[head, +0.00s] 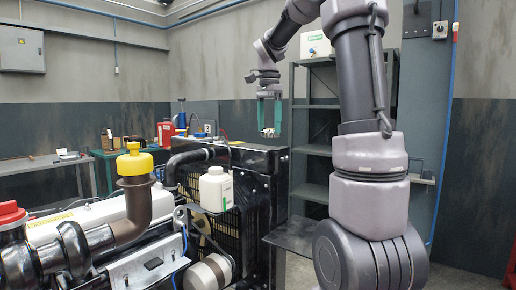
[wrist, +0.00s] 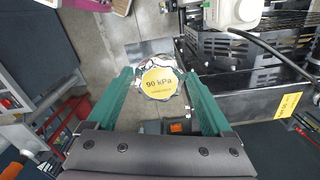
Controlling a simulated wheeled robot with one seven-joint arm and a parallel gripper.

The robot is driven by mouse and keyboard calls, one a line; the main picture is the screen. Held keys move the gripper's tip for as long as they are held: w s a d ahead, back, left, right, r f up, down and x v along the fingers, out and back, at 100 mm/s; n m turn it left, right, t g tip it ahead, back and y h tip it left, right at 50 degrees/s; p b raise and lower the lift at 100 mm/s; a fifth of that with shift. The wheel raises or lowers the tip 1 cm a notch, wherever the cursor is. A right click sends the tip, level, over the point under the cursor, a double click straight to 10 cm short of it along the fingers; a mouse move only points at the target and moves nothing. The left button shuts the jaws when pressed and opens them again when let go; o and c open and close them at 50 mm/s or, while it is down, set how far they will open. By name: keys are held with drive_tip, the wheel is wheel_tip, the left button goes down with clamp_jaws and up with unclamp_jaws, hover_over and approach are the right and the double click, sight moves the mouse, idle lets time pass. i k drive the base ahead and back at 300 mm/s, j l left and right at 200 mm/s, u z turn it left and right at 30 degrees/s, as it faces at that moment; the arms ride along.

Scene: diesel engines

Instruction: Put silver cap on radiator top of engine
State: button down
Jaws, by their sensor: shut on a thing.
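My gripper (head: 269,128) is shut on the silver cap (head: 269,133) and holds it up in the air. In the wrist view the cap (wrist: 158,83) sits between the green fingers, with its yellow "90 kPa" label facing the camera. The black radiator (head: 262,157) stands at the right end of the engine (head: 95,225). In the head view the cap appears just above the radiator's top right part. In the wrist view the black radiator top (wrist: 245,103) lies to the right of the cap. I cannot clearly make out the filler opening.
A yellow cap (head: 135,160) tops a brown pipe. Grey shelves (head: 315,125) stand behind my arm. A green workbench (head: 110,160) is at the back left.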

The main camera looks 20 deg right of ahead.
sight(258, 146)
drive_tip(key=i+l, duration=0.15)
drive_tip(key=i, duration=0.25)
drive_tip(key=i+l, duration=0.1)
drive_tip(key=i, duration=0.3)
